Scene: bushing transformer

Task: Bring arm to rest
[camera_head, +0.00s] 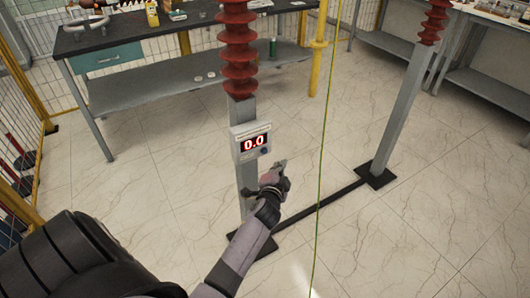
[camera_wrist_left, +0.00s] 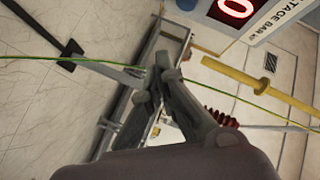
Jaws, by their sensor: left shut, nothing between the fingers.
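My left arm comes in from the lower left in the head view. Its gripper (camera_head: 279,168) is shut and empty, just right of and below the display box (camera_head: 249,142), which reads 0.0 in red. The gripper looks apart from the box. In the left wrist view the closed fingers (camera_wrist_left: 160,72) point up the picture, with nothing between them, and part of the box (camera_wrist_left: 240,15) shows at the top right. My right gripper is in neither view.
A grey post with a red ribbed insulator (camera_head: 238,50) carries the box. A second post (camera_head: 402,110) stands at right, joined by a dark floor bar. A thin green-yellow wire (camera_head: 322,150) hangs right of the gripper. A yellow pole (camera_head: 318,55) and workbench (camera_head: 150,25) stand behind. Tiled floor at right is clear.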

